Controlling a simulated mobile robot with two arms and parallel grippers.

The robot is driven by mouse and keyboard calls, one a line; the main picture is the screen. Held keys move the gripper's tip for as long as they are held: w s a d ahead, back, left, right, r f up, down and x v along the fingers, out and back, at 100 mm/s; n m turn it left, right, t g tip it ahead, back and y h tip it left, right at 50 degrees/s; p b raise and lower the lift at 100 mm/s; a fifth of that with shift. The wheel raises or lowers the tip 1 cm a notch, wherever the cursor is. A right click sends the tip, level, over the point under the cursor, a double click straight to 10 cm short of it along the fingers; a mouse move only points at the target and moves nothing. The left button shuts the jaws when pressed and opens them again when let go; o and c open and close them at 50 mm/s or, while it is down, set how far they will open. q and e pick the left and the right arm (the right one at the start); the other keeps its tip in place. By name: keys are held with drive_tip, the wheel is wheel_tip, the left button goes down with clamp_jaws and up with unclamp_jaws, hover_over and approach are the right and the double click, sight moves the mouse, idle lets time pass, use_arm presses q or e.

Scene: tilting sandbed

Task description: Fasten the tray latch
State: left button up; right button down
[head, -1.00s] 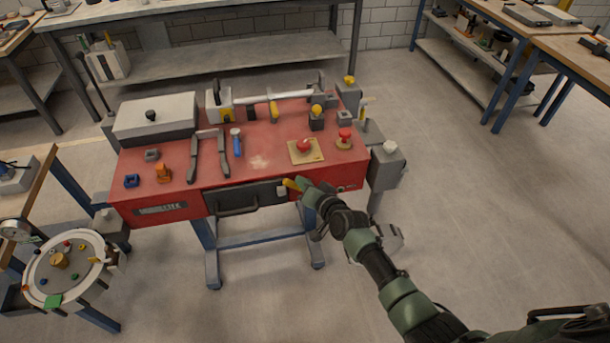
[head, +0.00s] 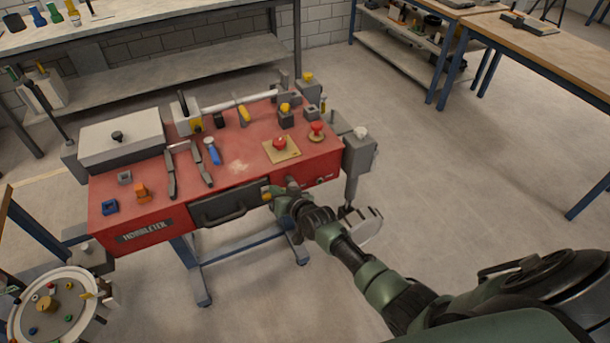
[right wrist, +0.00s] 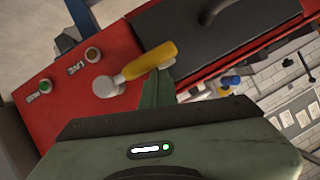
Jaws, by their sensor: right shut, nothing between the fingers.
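The tray (head: 232,204) is a dark grey drawer front with a bar handle, set in the front of the red bench (head: 145,232). The tray latch (right wrist: 148,60) is a yellow lever on a grey round pivot, on the red panel beside the tray. Its yellow end points toward the tray and reaches its near edge in the right wrist view. My right gripper (right wrist: 158,87) is shut and empty, its fingertips right beside the yellow lever; I cannot tell whether they touch. In the head view my right gripper (head: 276,197) hides most of the latch. My left gripper is not in view.
Two round panel lights (right wrist: 93,54) sit beside the latch pivot. A round table (head: 52,305) stands at lower left.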

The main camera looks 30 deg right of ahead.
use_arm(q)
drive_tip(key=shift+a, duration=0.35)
use_arm(e)
drive_tip(key=shift+s+a+f, duration=0.15)
drive_tip(key=shift+f, duration=0.2)
drive_tip(key=shift+r, duration=0.1)
